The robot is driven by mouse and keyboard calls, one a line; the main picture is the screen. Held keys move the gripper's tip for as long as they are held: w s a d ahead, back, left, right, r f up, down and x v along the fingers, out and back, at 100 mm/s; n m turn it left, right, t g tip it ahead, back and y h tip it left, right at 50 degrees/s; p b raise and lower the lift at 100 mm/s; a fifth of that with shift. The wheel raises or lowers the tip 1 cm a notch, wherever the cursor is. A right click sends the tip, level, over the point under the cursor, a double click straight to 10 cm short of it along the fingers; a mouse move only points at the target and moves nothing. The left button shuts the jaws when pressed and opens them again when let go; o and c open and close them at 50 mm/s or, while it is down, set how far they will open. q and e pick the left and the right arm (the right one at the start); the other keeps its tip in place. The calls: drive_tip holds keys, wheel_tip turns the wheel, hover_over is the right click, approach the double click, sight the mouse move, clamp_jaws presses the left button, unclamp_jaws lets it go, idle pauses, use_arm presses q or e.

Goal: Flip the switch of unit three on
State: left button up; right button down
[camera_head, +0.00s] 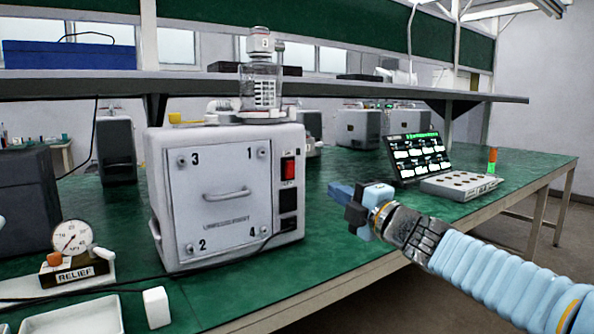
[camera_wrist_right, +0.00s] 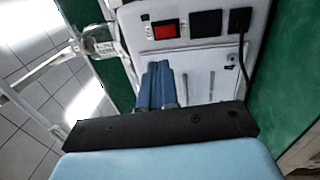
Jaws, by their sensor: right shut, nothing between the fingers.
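A white canister pump unit (camera_head: 220,195) stands on the green bench; its front panel has corner screws numbered 1 to 4. A red rocker switch (camera_head: 288,170) sits on the right part of its front, above a black socket. The switch also shows in the right wrist view (camera_wrist_right: 165,30). Whether it is on or off I cannot tell. My right gripper (camera_head: 341,192) is shut and empty, to the right of the unit and apart from the switch. In the right wrist view its blue fingers (camera_wrist_right: 157,82) point toward the panel, just below the switch. My left gripper is not in view.
A dial gauge (camera_head: 72,238) on a RELIEF block and a white tray (camera_head: 75,316) are at the left front. A tilted screen (camera_head: 418,155) and a grey control box (camera_head: 460,185) are at the right. More units stand behind.

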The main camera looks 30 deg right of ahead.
sight(292, 165)
drive_tip(key=shift+w, duration=0.1)
drive_tip(key=w, duration=0.4)
drive_tip(key=w+r, duration=0.1)
drive_tip(key=w, duration=0.4)
drive_tip(key=w+a+r+p, duration=0.1)
drive_tip(key=w, duration=0.3)
drive_tip(key=shift+w, duration=0.35)
drive_tip(key=shift+w+r, duration=0.1)
drive_tip(key=shift+w, duration=0.1)
drive_tip(key=shift+a, duration=0.1)
